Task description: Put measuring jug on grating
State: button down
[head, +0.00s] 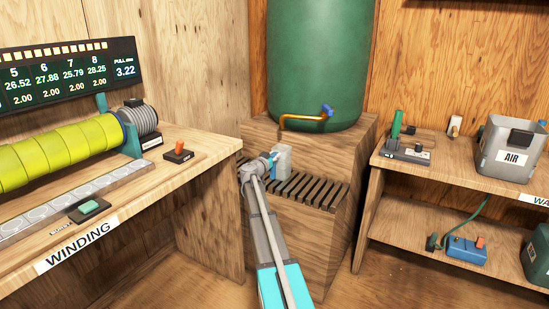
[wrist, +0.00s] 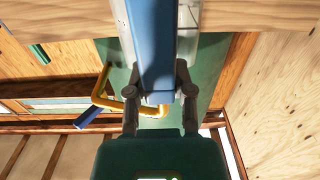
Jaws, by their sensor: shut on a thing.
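The measuring jug (head: 284,158) is pale and translucent with a blue handle. My gripper (head: 271,161) is shut on the handle, which shows between the two fingers in the wrist view (wrist: 155,55). The jug's pale body shows beyond the handle there (wrist: 187,18). The grating (head: 318,193) is a row of dark slats on a wooden stand below the tap. In the head view the jug is upright over the back left part of the grating. I cannot tell whether its base touches the slats. My arm hides the grating's front left part.
A green tank (head: 318,65) stands behind, with a copper tap (head: 300,121) with a blue lever reaching out above the jug. The winding bench (head: 205,160) is at the left. A shelf unit (head: 450,180) with a grey AIR box (head: 507,150) is at the right.

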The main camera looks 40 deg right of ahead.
jog(key=shift+f, duration=0.15)
jog(key=shift+c, duration=2.4)
grip_release()
jog(key=shift+r, duration=0.2)
jog(key=v, duration=1.2)
